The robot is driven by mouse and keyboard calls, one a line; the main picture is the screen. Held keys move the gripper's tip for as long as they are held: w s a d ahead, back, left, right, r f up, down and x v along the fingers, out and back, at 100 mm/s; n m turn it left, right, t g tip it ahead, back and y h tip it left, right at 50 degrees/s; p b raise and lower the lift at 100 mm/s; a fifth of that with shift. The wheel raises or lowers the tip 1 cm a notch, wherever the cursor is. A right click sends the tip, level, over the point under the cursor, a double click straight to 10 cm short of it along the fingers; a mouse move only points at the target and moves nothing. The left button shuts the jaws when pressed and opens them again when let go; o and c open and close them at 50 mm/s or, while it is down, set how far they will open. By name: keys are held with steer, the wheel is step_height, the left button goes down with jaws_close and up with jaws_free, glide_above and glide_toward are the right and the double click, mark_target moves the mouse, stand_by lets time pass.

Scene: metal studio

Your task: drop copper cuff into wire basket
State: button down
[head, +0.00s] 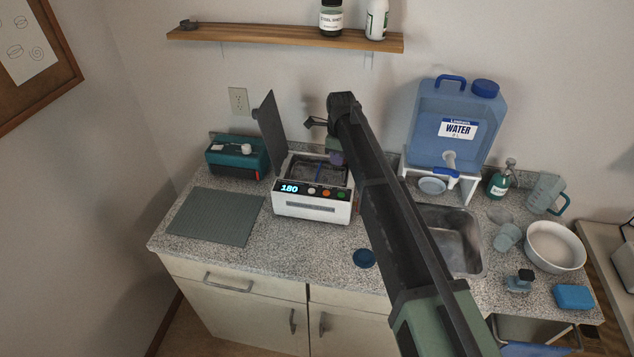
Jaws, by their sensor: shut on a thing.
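A white cleaner with an open dark lid and a display reading 180 (312,203) stands on the counter. My gripper (337,159) points down over the right back part of the tank, small and partly covered by my arm. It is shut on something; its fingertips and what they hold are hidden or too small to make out. I cannot see the copper cuff clearly anywhere.
The raised lid (270,132) stands left of the tank. A grey-green mat (216,217) and a teal box (238,157) lie further left. A blue water jug (457,120) on a stand and a sink (452,240) are to the right. A wooden shelf (285,37) hangs above.

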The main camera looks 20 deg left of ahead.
step_height(320, 180, down, 6)
steer(key=b, duration=0.5)
steer(key=shift+b, duration=0.3)
steer(key=shift+r, duration=0.1)
steer(key=c, duration=1.1)
jaws_free()
step_height(320, 180, up, 11)
steer(key=p, duration=1.1)
